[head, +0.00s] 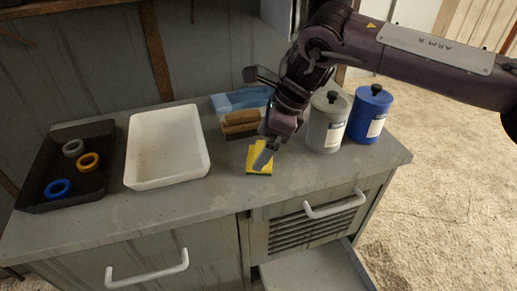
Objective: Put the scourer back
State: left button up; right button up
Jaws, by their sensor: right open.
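The scourer (256,168) is a small yellow block with a green underside. It lies on the grey counter, right of the white tray and in front of a brown brush-like block. My right gripper (265,158) reaches down from the upper right and is over the scourer, covering part of it. Its jaws are open. Whether the fingers touch the scourer cannot be told from this view. My left gripper is not in view.
A white tray (136,183) and a dark tray (92,196) with several rings stand at the left. A brown block (240,122) and blue piece (236,101) lie behind. Grey (326,134) and blue (370,122) canisters stand right. Bare counter (205,213) lies in front.

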jog(key=v, duration=0.9)
